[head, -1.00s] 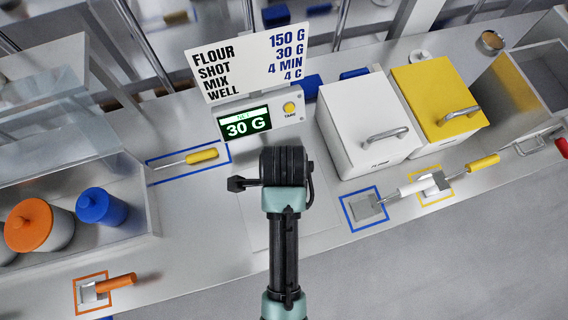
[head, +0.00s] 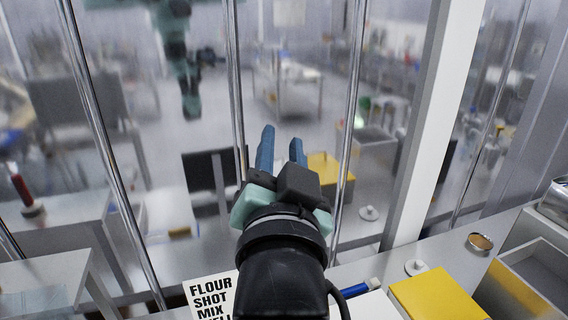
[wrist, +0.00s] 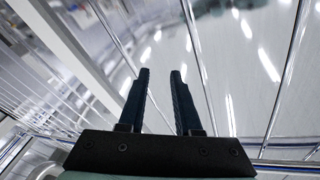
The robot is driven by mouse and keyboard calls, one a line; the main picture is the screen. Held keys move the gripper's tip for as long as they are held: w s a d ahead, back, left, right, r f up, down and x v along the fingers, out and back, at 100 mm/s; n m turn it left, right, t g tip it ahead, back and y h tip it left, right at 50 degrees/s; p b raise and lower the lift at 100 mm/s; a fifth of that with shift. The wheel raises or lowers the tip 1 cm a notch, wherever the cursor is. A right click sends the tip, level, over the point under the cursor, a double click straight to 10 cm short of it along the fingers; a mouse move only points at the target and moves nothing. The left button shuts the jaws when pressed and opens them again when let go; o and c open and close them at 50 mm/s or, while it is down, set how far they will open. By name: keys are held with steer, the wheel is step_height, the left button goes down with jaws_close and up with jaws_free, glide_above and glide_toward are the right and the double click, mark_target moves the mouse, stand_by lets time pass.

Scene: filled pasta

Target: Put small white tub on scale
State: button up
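My gripper (head: 281,150) is raised in the head view, its two blue fingers pointing up and away towards the upright bars. The wrist view also shows the gripper (wrist: 159,78), with its fingers apart and nothing between them. I cannot make out a small white tub for certain in either view now. The scale itself is out of view; only the upper part of its white recipe sign (head: 209,296) shows at the bottom of the head view, partly hidden by my arm.
Metal uprights (head: 349,110) stand close beyond the gripper. A blue handle (head: 360,288) lies behind the white bin.

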steer(key=s+r+n+t, duration=0.2)
steer(key=s+r+t, duration=0.2)
steer(key=r, duration=0.5)
steer(key=s+r+n+t, duration=0.3)
steer(key=s+r, duration=0.4)
steer(key=r, duration=0.3)
steer(key=shift+s+r+n+t, duration=0.15)
steer(key=shift+s+n+t, duration=0.15)
steer(key=shift+t, duration=0.2)
steer(key=shift+d, duration=0.1)
